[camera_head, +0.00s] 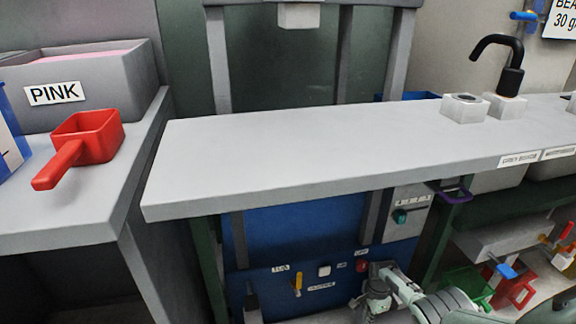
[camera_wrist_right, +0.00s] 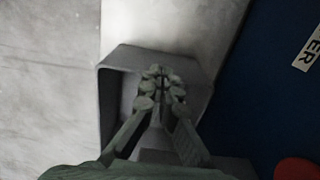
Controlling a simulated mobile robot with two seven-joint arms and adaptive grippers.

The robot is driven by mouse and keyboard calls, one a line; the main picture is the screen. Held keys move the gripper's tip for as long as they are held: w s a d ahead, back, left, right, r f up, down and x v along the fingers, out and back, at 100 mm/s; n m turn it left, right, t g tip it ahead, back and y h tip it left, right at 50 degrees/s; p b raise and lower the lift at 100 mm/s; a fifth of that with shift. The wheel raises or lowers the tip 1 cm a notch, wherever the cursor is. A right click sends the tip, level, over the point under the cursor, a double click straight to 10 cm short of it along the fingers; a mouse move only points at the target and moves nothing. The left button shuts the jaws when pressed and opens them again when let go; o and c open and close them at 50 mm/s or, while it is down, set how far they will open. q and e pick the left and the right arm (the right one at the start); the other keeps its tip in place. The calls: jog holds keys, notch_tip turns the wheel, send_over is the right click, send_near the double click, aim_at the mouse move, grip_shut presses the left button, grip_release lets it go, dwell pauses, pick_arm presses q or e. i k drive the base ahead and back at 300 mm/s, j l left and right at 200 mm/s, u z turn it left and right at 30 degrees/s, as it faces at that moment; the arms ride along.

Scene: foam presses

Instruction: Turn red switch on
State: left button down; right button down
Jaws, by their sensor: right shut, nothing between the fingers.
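A round red control (camera_head: 361,266) sits on the blue panel below the grey worktop. Part of a round red thing (camera_wrist_right: 297,169) shows at the lower right edge of the right wrist view. I cannot tell whether it is the red switch. My right gripper (camera_head: 376,274) is just right of the red control in the head view. In the right wrist view the gripper (camera_wrist_right: 157,82) is shut and empty, in front of a grey box-shaped housing (camera_wrist_right: 113,92). I cannot tell whether its fingertips touch the housing. My left gripper is not in view.
The worktop (camera_head: 300,150) overhangs the blue panel (camera_head: 290,240). A yellow lever (camera_head: 297,284) and a pale button (camera_head: 324,270) sit left of the red control. A green knob (camera_head: 400,216) is above right. A red scoop (camera_head: 88,138) lies on the left table.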

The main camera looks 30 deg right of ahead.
aim_at(362, 265)
jog(key=k, duration=1)
